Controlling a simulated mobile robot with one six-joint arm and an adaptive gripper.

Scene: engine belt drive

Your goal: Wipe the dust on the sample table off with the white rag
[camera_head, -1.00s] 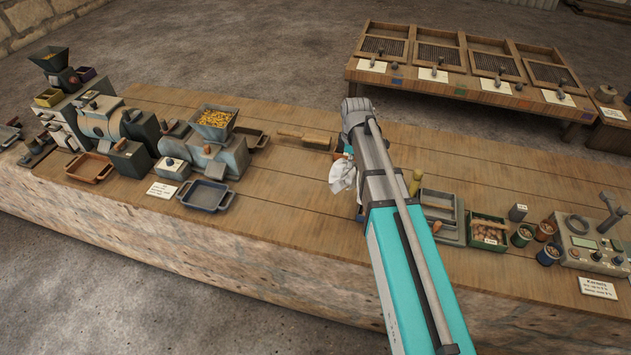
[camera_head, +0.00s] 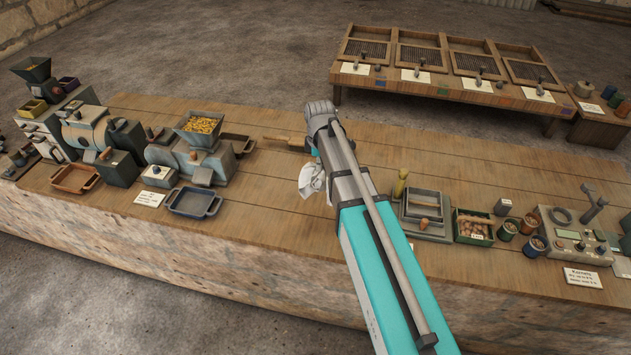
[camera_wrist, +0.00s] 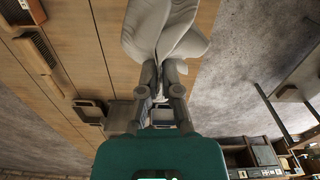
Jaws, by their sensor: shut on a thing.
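The white rag (camera_head: 312,178) hangs in folds beside my arm in the head view, over the middle of the long wooden table (camera_head: 262,205). In the wrist view my gripper (camera_wrist: 163,70) is shut on the rag (camera_wrist: 165,30), which spreads out beyond the fingertips. In the head view my arm hides most of the gripper. I cannot tell whether the rag touches the table. No dust can be made out clearly on the planks, and no label shows which table is the sample table.
A mill with a grain hopper (camera_head: 201,124) and a blue tray (camera_head: 194,202) stand left. A wooden brush (camera_head: 285,143) lies behind the rag. Sieves (camera_head: 424,212), a kernel box (camera_head: 473,226) and a meter (camera_head: 575,235) stand right. A low bench with screened frames (camera_head: 440,88) stands behind.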

